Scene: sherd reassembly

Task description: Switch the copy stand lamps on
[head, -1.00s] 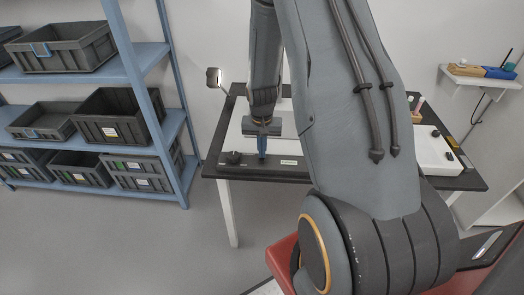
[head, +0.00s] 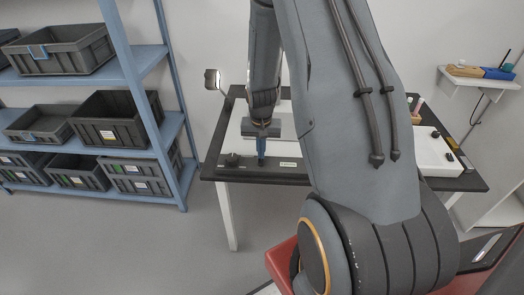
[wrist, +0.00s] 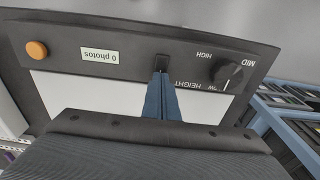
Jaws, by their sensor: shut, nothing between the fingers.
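The copy stand's dark control panel (wrist: 120,50) fills the top of the wrist view, its lettering upside down. It has a small black switch (wrist: 161,62), a black height knob (wrist: 228,73), an orange button (wrist: 37,50) and a display reading "0 photos" (wrist: 100,56). My gripper (wrist: 160,80) is shut and empty. Its blue fingertips are at the switch and seem to touch it, partly hiding it. In the head view my gripper (head: 261,163) points down at the panel's front strip. A lamp head (head: 212,80) stands at the left; whether it is lit is unclear.
The stand is on a dark table (head: 215,172). A blue shelf (head: 150,60) with several grey crates stands at the left. A white tray (head: 432,155) is on the table's right side. My arm hides the table's middle.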

